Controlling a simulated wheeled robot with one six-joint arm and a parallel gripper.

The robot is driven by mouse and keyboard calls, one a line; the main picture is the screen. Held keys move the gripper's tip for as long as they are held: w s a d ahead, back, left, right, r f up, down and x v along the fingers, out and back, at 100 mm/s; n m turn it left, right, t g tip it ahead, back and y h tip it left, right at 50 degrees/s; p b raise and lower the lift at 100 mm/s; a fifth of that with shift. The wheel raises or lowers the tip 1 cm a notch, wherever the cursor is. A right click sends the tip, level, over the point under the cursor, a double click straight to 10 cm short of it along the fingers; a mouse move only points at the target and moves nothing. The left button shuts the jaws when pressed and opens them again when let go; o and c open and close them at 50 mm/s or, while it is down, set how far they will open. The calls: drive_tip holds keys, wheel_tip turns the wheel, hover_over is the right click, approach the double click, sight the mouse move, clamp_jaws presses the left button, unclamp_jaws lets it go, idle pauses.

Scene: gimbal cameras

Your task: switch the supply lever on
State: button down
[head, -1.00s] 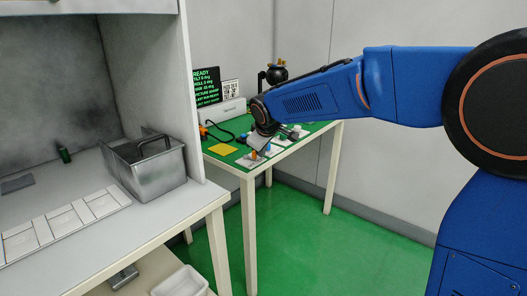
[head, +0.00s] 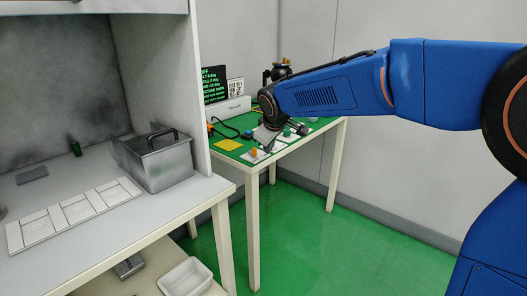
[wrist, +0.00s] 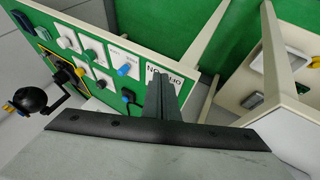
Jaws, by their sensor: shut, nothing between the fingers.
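The supply lever appears to be the small orange lever (head: 254,152) on a white plate at the near corner of the green-topped table. In the wrist view, a white plate with OFF and ON lettering (wrist: 148,64) lies under my gripper's fingertips; its lever is hidden behind the fingers. My gripper (head: 268,150) is shut and empty, pointing down beside the orange lever; whether it touches is unclear. The shut fingers also show in the wrist view (wrist: 160,80). A dark screen (head: 215,86) behind shows green text, partly cut off by the cabinet wall; its top line seems to end in "FF".
Other controls stand close by: a blue knob (wrist: 124,69), white knobs and a green knob (head: 287,133). A black ball-shaped camera (head: 281,70) stands behind. The cabinet wall (head: 165,70) is left; green floor is clear right.

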sight(253, 151)
drive_tip(key=s+d+r, duration=0.3)
drive_tip(key=r, duration=0.2)
drive_tip(key=shift+s+r, duration=0.2)
drive_tip(key=shift+r, duration=0.05)
drive_tip(key=s+a, duration=0.3)
drive_tip(key=a, duration=0.7)
drive_tip(key=shift+s, duration=0.4)
drive_tip(key=shift+a, duration=0.1)
drive_tip(key=x, duration=0.3)
drive_tip(key=d+x, duration=0.1)
drive_tip(key=x, duration=0.3)
drive_tip(key=w+x, duration=0.1)
drive_tip(key=x, duration=0.3)
drive_tip(key=shift+d+r, duration=0.15)
drive_tip(key=shift+r, duration=0.2)
drive_tip(key=shift+w+d, duration=0.5)
drive_tip(key=shift+w, duration=0.4)
